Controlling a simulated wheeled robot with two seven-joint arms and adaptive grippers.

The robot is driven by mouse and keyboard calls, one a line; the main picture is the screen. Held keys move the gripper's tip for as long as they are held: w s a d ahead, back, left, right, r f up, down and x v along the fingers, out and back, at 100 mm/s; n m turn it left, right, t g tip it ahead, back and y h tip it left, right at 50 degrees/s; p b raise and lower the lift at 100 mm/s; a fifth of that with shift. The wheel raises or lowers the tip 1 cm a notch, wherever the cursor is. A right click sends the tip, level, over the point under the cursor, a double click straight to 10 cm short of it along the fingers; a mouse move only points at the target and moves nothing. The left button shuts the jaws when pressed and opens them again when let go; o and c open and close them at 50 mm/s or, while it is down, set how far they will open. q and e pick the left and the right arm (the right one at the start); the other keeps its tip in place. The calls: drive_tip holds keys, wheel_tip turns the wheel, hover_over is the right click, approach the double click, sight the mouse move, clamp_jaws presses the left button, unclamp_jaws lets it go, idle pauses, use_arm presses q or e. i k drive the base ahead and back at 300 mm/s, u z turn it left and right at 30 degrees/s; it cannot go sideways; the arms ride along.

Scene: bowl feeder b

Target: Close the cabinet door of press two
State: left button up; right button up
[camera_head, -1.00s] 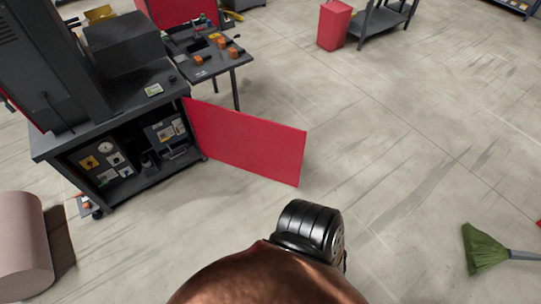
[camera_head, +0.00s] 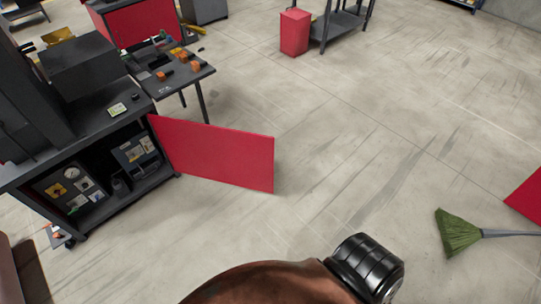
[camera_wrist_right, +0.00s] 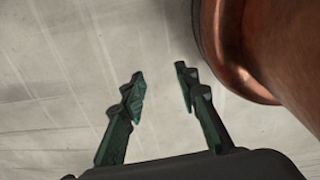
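A red cabinet door (camera_head: 222,156) stands wide open in the head view, hinged at the right front edge of a dark grey machine cabinet (camera_head: 148,184). The cabinet's inside shows gauges, labels and dark parts. My right gripper (camera_wrist_right: 160,95) shows in the right wrist view with its two fingers apart and nothing between them. My left gripper is not in view.
A small dark table (camera_head: 175,78) with orange parts stands behind the door. A red bin (camera_head: 295,32) is at the top. A green broom (camera_head: 458,231) lies at the right, near a red panel (camera_head: 526,196). The floor right of the door is clear.

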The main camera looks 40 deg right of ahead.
sight(246, 160)
drive_tip(key=z, duration=2.35)
drive_tip(key=i, duration=5.25)
drive_tip(key=u, duration=4.4)
drive_tip(key=i, duration=1)
